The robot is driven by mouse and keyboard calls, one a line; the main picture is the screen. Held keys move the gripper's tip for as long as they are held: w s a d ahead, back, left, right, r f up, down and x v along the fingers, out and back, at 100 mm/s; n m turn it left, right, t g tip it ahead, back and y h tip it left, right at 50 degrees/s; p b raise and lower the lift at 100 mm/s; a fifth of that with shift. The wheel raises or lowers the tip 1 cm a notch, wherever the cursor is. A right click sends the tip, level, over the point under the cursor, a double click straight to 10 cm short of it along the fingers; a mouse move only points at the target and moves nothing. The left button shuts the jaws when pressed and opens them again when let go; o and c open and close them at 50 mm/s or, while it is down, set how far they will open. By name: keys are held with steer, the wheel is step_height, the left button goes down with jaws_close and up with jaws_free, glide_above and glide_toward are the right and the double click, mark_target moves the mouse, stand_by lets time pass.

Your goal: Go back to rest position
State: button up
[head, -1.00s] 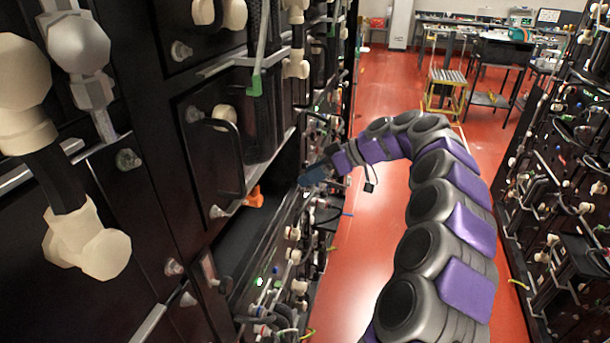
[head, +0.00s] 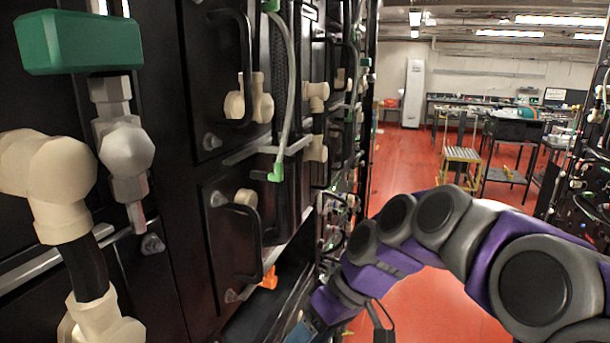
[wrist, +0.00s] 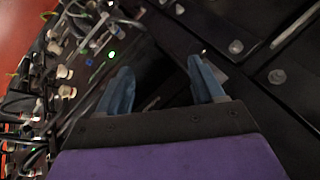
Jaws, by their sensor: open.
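My gripper (wrist: 162,88) shows in the wrist view with its two blue fingers spread apart and nothing between them. Beyond the fingers are dark panels of the battery rack (wrist: 250,75) and a dark gap. In the head view my gripper (head: 300,335) is at the bottom edge, in front of the left rack (head: 215,215), mostly cut off by the frame. My purple and grey arm bends across the lower right of that view.
The left rack carries handles, cream pipe fittings (head: 60,180), a green valve handle (head: 80,42) and an orange clip (head: 269,278). Another rack (head: 590,190) stands at the right. The red aisle floor (head: 415,160) is open toward a yellow step stool (head: 460,155) and workbenches.

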steer(key=s+d+f+m+h, duration=0.2)
steer(key=s+d+f+m, duration=0.1)
steer(key=s, duration=0.4)
steer(key=s+d+f+m+h, duration=0.2)
steer(key=s+d+f, duration=0.2)
steer(key=s+d, duration=0.2)
steer(key=s+d+f+m+h, duration=0.2)
steer(key=s+d+f+m, duration=0.1)
steer(key=s, duration=0.7)
steer(key=shift+s+d+f+m+g+h, duration=0.2)
steer(key=shift+d+f+m+g+h, duration=0.15)
steer(key=shift+d, duration=0.4)
